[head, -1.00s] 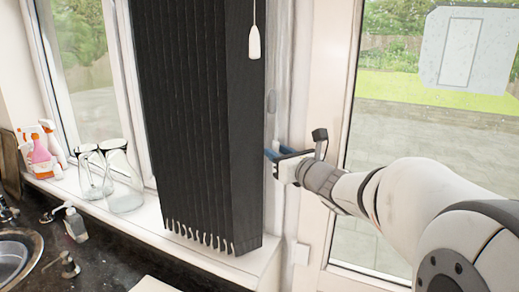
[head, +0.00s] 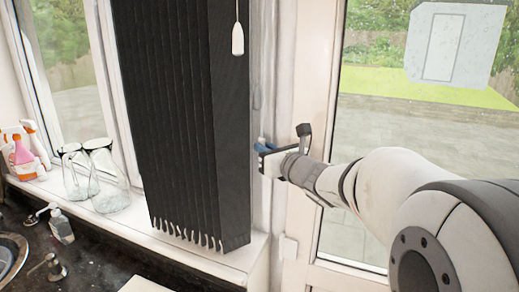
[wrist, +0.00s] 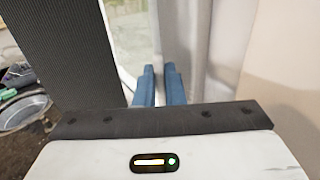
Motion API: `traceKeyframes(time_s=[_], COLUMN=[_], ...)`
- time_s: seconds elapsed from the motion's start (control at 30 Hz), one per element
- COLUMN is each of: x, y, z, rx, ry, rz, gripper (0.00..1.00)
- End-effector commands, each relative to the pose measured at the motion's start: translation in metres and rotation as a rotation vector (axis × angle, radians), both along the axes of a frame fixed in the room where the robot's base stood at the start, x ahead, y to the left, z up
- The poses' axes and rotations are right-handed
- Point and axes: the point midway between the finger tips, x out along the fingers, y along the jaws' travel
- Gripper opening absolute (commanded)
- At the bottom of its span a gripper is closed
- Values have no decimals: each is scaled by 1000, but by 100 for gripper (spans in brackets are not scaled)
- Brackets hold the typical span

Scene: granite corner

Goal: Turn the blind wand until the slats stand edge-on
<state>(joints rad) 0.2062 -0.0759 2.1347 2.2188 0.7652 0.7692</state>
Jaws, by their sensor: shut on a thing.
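The dark vertical blind (head: 180,120) hangs in front of the window, its long slats side by side with the broad side of the end slat facing right. Small pale loops run along its bottom edge. My gripper (head: 262,146) is just right of the blind's right edge, by the window frame. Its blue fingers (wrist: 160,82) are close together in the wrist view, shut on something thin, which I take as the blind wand. A white pull (head: 237,39) hangs on a cord in front of the blind, apart from my gripper.
Two upturned glass jars (head: 105,180) and spray bottles (head: 22,155) stand on the sill left of the blind. A soap dispenser (head: 60,226) stands by the sink (head: 10,258). A glazed door (head: 380,130) is on the right.

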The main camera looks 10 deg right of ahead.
Motion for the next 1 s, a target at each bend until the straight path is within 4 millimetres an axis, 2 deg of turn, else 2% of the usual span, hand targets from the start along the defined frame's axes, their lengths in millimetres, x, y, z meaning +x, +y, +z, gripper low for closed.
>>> traceKeyframes(time_s=[0.4,0.77,0.8,1.0], x=[3,2,2,2], y=[-2,-2,-2,-2], z=[1,0,0,0], rx=[0,0,0,0], ry=[-1,0,0,0], rz=[229,249,249,247], gripper=[0,0,12,29])
